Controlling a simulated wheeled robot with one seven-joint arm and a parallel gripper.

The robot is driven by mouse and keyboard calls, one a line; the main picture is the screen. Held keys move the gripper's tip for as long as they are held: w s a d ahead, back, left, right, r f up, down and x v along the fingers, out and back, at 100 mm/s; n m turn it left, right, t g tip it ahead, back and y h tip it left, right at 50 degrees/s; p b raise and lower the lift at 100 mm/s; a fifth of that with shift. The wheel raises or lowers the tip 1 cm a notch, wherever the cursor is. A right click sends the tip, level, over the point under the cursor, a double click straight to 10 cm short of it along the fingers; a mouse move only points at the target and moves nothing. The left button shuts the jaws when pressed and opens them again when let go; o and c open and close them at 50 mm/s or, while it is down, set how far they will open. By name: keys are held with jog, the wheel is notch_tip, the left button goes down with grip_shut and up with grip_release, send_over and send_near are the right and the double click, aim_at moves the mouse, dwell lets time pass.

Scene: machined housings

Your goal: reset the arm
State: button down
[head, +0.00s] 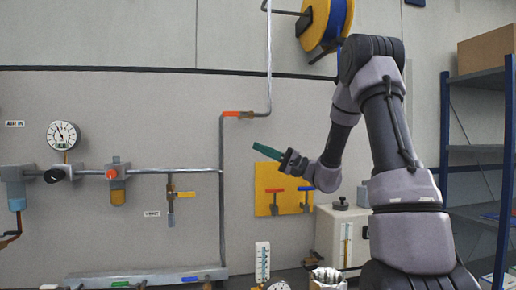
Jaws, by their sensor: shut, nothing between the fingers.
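My arm rises at the right of the head view, bends at the top and comes back down to the left. My gripper (267,152) is at its end, pointing left and slightly up in the air in front of the grey wall panel (300,110). Its green fingers are shut together with nothing between them. In the picture it lies just above a yellow plate (263,208) with red and blue handled valves; the distance between them is hard to judge.
Pipes (222,200) with an orange-handled valve (238,114), a gauge (62,135) and filter bowls (15,195) line the wall at left. A hose reel (313,22) hangs above. Blue shelving (478,150) with a cardboard box (487,50) stands at right. A pale cabinet (330,235) is behind my arm.

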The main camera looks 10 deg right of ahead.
jog(key=s+a+f+n+g+h, duration=0.2)
jog(key=s+a+g+h, duration=0.2)
jog(key=s, duration=0.6)
jog(key=s+a+f+n+g+h, duration=0.1)
jog(key=s+a+f+g+h, duration=0.25)
jog(key=s, duration=0.65)
jog(key=s+d+m+t+h, duration=0.2)
jog(key=s+d+t+h, duration=0.3)
jog(key=s+d+h, duration=0.3)
jog(key=d+h, duration=0.3)
jog(key=d, duration=0.2)
jog(key=shift+s+m, duration=0.3)
jog(key=shift+s, duration=0.1)
